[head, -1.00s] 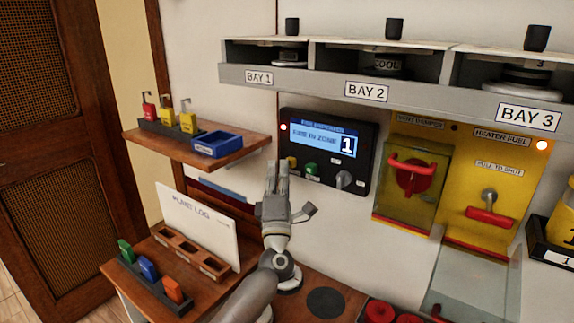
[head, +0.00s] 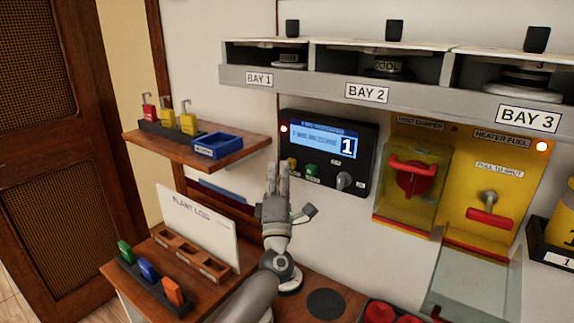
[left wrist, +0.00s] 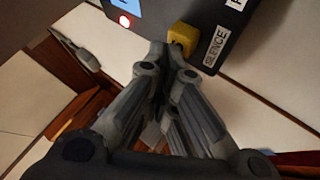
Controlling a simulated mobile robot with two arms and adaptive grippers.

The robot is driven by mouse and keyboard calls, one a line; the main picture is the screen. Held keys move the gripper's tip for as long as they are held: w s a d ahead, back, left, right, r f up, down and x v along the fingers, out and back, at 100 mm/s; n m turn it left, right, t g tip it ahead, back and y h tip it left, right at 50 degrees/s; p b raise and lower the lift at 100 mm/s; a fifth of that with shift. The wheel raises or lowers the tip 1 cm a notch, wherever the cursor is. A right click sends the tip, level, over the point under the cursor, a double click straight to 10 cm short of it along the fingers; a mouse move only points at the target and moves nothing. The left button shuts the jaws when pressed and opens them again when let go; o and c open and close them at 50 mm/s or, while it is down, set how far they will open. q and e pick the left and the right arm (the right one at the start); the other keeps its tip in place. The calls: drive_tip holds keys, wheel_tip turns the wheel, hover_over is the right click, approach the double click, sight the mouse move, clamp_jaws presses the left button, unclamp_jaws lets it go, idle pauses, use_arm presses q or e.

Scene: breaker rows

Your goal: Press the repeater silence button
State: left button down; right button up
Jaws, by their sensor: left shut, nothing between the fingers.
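The black repeater panel (head: 365,145) is on the wall, with a lit blue screen (head: 318,143) showing a large 1. Its yellow silence button (left wrist: 183,38) shows in the left wrist view beside the label SILENCE (left wrist: 215,48). In the head view the button is small, at the panel's lower left edge. My left gripper (head: 277,166) is shut and empty, its fingertips pointing up just below and left of the button. In the left wrist view the fingertips (left wrist: 166,52) are close to the button; I cannot tell whether they touch it. My right gripper is out of view.
A green button (head: 311,169) and a grey knob (head: 344,180) sit on the same panel. A wooden shelf (head: 240,150) with a blue tray juts out at left. A plant log board (head: 205,228) stands below it. A yellow panel with red handles (head: 490,217) is at right.

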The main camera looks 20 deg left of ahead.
use_arm(q)
drive_tip(key=s+a+p, duration=0.2)
drive_tip(key=s+p, duration=0.1)
drive_tip(key=s, duration=0.2)
drive_tip(key=shift+s, duration=0.35)
idle(0.6)
